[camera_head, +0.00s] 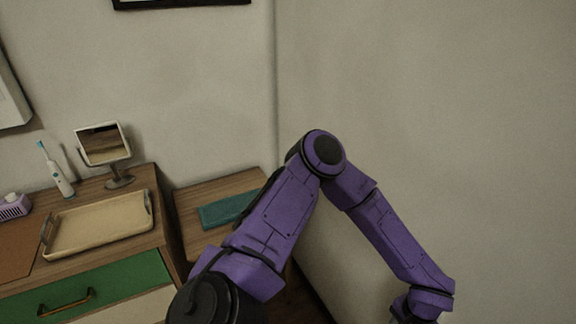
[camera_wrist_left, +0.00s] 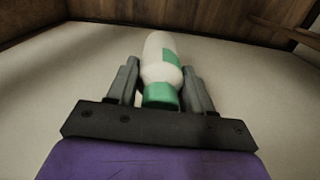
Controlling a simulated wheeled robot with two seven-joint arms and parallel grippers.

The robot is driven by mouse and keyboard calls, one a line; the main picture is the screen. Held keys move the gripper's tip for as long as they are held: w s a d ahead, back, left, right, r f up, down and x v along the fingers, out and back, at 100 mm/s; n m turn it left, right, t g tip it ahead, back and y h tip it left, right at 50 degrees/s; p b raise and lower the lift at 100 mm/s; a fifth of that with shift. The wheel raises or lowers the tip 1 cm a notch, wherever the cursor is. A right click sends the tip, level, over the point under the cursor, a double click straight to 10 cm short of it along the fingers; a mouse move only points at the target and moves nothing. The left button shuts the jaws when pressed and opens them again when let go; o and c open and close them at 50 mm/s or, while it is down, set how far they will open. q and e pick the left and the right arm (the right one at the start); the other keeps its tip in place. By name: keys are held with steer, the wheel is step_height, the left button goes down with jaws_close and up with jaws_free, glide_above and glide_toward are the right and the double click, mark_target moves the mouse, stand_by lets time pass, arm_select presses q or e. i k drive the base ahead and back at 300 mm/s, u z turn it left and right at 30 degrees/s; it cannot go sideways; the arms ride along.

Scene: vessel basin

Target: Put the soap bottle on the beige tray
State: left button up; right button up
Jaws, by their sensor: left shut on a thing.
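The soap bottle (camera_wrist_left: 156,52) is white with a green patch and a green end. It shows in the left wrist view, between the fingers of my left gripper (camera_wrist_left: 161,72). That gripper is shut on it. The green end lies toward the palm and the white body points away from it. The beige tray (camera_head: 98,222) is at the left in the head view, on the wooden top of a cabinet, and looks empty. Neither the bottle nor a gripper's fingers show in the head view. My right gripper is not seen.
A mirror on a stand (camera_head: 103,147) and an electric toothbrush (camera_head: 56,172) stand behind the tray. A purple soap-dish-like object (camera_head: 14,206) is left of it. A folded teal cloth (camera_head: 228,208) lies on a lower wooden surface to the right. A purple arm of mine crosses the middle.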

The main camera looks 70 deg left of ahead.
mark_target(127, 217)
steer(key=u, duration=2.05)
